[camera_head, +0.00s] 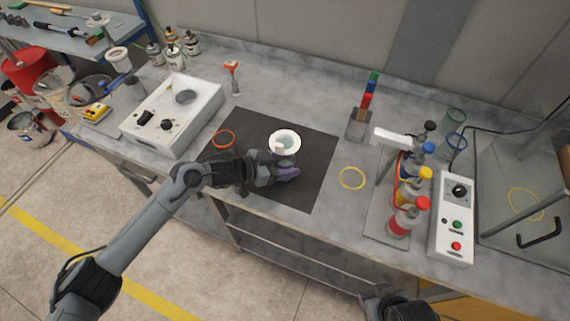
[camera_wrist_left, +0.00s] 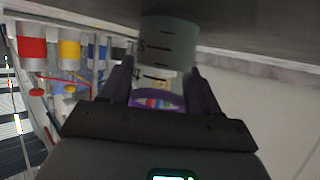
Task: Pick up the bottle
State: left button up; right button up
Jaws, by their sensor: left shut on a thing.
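My left gripper (camera_head: 286,168) is over the dark mat (camera_head: 310,185) in the head view. It is shut on a pale, translucent container with a wide white rim (camera_head: 285,137), which I take as the bottle. In the left wrist view the bottle (camera_wrist_left: 168,45) shows dark scale marks and sits between the two fingers of the left gripper (camera_wrist_left: 162,88). That view looks upside down, with the worktop along its top. I cannot tell whether the bottle's base touches the mat. Only a dark piece of my right arm shows at the bottom edge of the head view.
An orange ring (camera_head: 223,139) lies at the mat's left, and a yellow ring (camera_head: 352,178) lies to its right. A white device with knobs (camera_head: 172,115) stands left. A rack of coloured-cap bottles (camera_head: 408,218) and a control box (camera_head: 455,220) stand right. The mat's front is mostly clear.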

pick_arm(q)
jog(key=shift+r, duration=0.15)
jog(key=shift+r, duration=1.15)
jog(key=shift+r+p, duration=0.35)
jog(key=shift+r, duration=0.5)
jog(key=s+d+r+p, duration=0.1)
jog(key=s+d+r, duration=0.5)
jog(key=d, duration=0.4)
jog(key=shift+r, duration=0.4)
jog(key=shift+w+a+f+b, duration=0.55)
jog(key=shift+w+a+f, duration=0.35)
jog(key=shift+a+f, duration=0.6)
jog(key=shift+w+a+f+b, duration=0.55)
jog(key=shift+w+a+f, duration=0.3)
jog(key=shift+a+f, duration=0.7)
jog(key=shift+w+a+f+b, duration=0.55)
jog(key=shift+w+a+f, duration=0.35)
jog(key=shift+a+f, duration=0.6)
jog(key=shift+w+a+f+b, duration=0.3)
jog(key=shift+w+a+f, duration=0.15)
jog(key=shift+f, duration=0.2)
